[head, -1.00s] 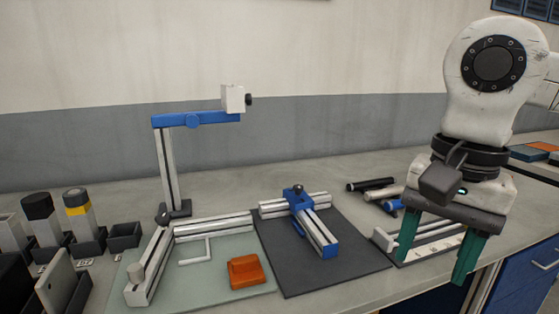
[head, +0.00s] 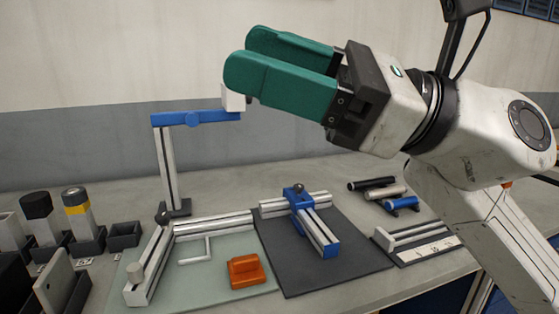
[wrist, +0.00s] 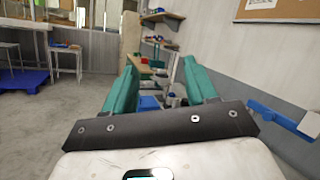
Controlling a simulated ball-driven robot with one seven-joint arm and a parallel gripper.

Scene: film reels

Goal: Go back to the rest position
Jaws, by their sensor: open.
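My gripper (head: 258,62) is raised high above the bench in the head view, with its green fingers pointing left and slightly up. The fingers are apart and nothing shows between them. My arm is bent at the right of the head view.
The bench carries an orange block (head: 247,271) on a pale green mat (head: 205,285), a blue-and-silver slide (head: 318,235) on a dark mat (head: 350,262), several cylinders (head: 375,183), and bins (head: 124,236) at left. A blue beam (wrist: 285,121) is close at right in the wrist view.

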